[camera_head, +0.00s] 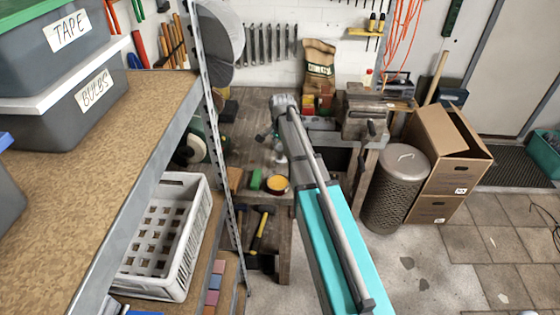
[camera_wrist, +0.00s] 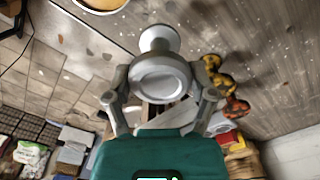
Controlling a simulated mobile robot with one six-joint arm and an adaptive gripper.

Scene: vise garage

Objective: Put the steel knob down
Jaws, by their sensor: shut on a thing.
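The steel knob (camera_wrist: 160,72) is pale grey and round, with a wide front face and a smaller head behind it. In the wrist view it sits between the two fingers of my gripper (camera_wrist: 160,97), which is shut on it. In the head view my arm reaches over the wooden workbench (camera_head: 250,108), and the knob cannot be made out clearly there. The bench top (camera_wrist: 275,40) fills the upper right of the wrist view. I cannot tell whether the knob touches it.
A vise (camera_head: 365,112) stands on the bench right of my arm. A yellow tin (camera_head: 277,185) and a green block (camera_head: 255,179) lie near the bench's front. Yellow and orange items (camera_wrist: 222,82) are close beside the right finger. A shelf (camera_head: 90,190) with bins stands left.

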